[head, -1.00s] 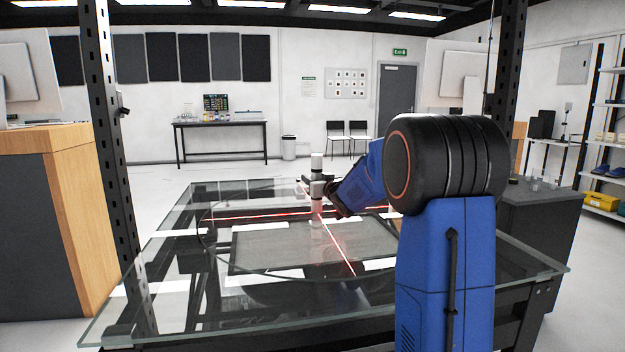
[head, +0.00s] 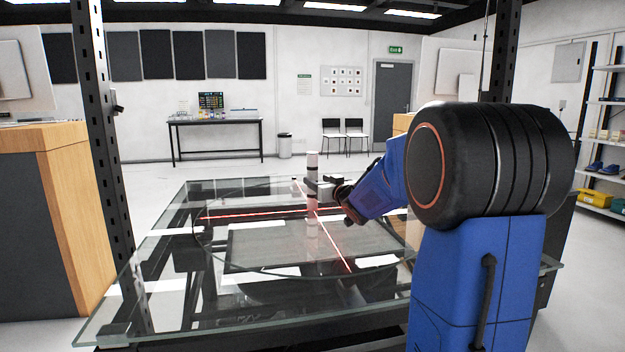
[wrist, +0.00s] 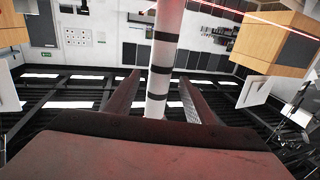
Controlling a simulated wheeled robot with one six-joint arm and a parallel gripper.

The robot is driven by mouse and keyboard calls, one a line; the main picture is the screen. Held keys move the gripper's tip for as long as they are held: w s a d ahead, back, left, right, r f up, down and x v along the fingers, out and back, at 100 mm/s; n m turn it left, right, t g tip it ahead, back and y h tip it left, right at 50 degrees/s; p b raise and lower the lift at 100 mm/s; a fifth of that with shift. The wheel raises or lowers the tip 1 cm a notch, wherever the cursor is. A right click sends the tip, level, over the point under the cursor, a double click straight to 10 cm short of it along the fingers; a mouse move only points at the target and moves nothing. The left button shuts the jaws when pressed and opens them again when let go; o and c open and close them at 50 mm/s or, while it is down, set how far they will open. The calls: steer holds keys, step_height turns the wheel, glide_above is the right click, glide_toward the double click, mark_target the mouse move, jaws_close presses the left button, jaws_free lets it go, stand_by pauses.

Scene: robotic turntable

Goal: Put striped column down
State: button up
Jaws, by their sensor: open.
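The striped column (head: 312,160) stands upright on the glass table, where the red laser lines cross. It is pale with dark bands, which show clearly in the wrist view (wrist: 157,53). My gripper (head: 318,186) is at its mid-height, reaching in from the right. In the wrist view the two fingers of my gripper (wrist: 160,95) are spread, one on each side of the column, with gaps between. The column's base is hard to tell from its reflection in the glass.
The round glass turntable (head: 255,268) lies on the glass table (head: 150,320) and is otherwise clear. A dark metal post (head: 100,130) rises at the left. A wooden-sided cabinet (head: 65,200) stands beyond it.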

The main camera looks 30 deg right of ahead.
steer(key=s, duration=0.3)
steer(key=shift+s+a, duration=0.1)
steer(key=shift+s, duration=0.2)
steer(key=shift+s, duration=0.1)
